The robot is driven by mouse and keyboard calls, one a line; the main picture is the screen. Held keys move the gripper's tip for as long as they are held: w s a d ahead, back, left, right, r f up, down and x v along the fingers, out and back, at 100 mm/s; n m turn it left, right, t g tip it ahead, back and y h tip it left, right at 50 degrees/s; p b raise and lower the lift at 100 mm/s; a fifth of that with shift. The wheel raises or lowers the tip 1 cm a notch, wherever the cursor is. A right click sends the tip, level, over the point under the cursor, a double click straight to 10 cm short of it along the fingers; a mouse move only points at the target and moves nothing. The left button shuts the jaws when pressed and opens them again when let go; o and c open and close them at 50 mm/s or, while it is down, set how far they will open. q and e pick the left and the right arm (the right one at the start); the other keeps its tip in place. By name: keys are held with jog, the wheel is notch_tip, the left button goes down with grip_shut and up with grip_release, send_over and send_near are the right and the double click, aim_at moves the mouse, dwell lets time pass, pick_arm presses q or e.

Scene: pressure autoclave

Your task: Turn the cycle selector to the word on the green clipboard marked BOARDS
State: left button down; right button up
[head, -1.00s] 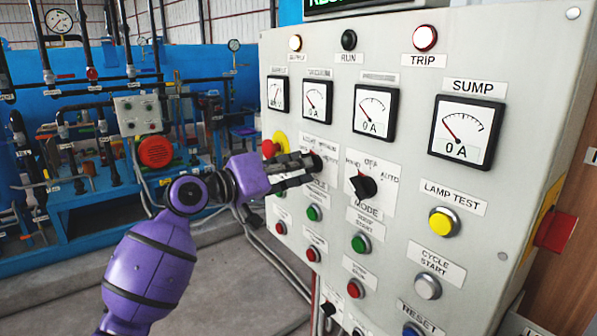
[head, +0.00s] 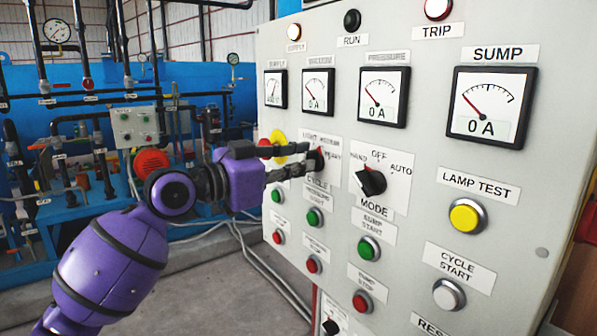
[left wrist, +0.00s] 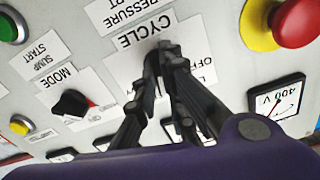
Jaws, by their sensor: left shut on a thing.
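The cycle selector (head: 318,160) is a dark knob on a white plate with LIGHT, MEDIUM and HEAVY around it and CYCLE below. My left gripper (head: 310,158) reaches it from the left and is shut on the knob. In the left wrist view my left gripper (left wrist: 164,58) shows its two dark fingers at the selector plate, seen upside down beside the word CYCLE. The fingers hide most of the knob, so I cannot tell which word it points to. The green clipboard marked BOARDS is in neither view. My right gripper is not in view.
The black MODE selector (head: 371,181) is close to the right. The red emergency button (left wrist: 297,22) on yellow sits close on the other side. Meters (head: 383,96) line the panel above; push buttons (head: 369,248) are below. Pipework (head: 60,150) stands behind at left.

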pick_arm(q)
jog(key=shift+m+b, duration=0.4)
jog(key=shift+m, duration=0.6)
jog(key=c, duration=1.8)
grip_release()
jog(key=shift+c, duration=0.2)
